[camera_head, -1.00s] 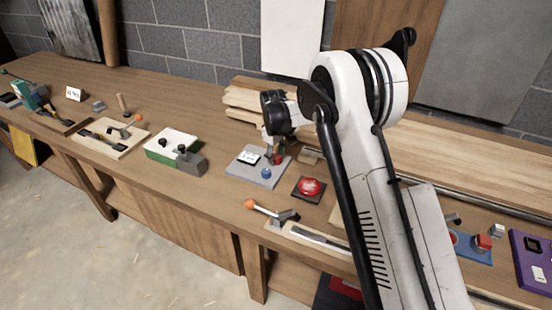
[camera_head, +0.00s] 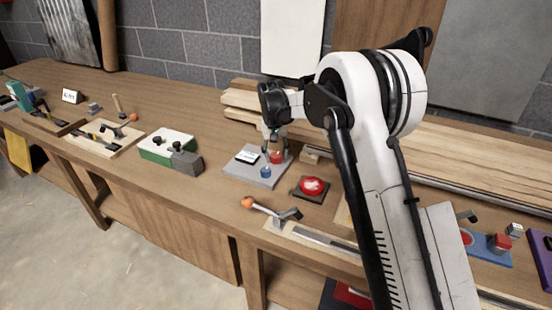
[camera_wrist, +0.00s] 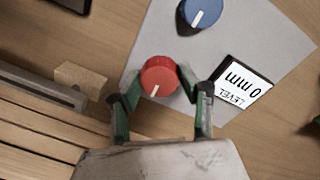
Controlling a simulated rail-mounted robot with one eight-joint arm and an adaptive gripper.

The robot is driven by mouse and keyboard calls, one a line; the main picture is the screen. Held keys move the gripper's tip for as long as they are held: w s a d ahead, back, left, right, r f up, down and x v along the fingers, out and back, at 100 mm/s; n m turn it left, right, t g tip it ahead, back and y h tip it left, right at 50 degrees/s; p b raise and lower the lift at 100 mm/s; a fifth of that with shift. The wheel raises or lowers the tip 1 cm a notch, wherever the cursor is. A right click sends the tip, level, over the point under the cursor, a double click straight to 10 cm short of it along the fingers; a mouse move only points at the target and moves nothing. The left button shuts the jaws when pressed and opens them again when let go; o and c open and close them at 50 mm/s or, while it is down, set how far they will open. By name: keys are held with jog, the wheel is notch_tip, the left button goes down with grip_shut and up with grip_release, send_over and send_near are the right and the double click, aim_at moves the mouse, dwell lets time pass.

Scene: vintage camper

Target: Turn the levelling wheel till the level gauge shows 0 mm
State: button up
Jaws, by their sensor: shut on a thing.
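A grey plate (camera_head: 237,172) on the bench carries a red knob (camera_head: 277,157), a blue knob (camera_head: 265,172) and a small white level gauge (camera_head: 247,156). In the wrist view the gauge (camera_wrist: 243,83) appears upside down and reads "LEVEL" and "0 mm". My gripper (camera_wrist: 160,80) is shut on the red knob (camera_wrist: 159,75), one green-and-black finger on each side. The knob's white pointer line faces down toward my gripper. The blue knob (camera_wrist: 201,12) stands apart at the top of the wrist view, untouched.
A red push button (camera_head: 312,187) on a dark base and an orange-tipped lever (camera_head: 248,203) stand near the plate. A green and white box (camera_head: 165,147) is to the left. Stacked planks (camera_head: 240,103) lie behind; a small wooden block (camera_wrist: 80,78) lies beside the plate.

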aim_at(274, 155)
dwell(0.4)
jog(key=o, duration=1.2)
jog(key=shift+c, duration=0.2)
jog(key=shift+r, duration=0.1)
notch_tip(274, 155, up, 12)
jog(key=shift+a, duration=0.4)
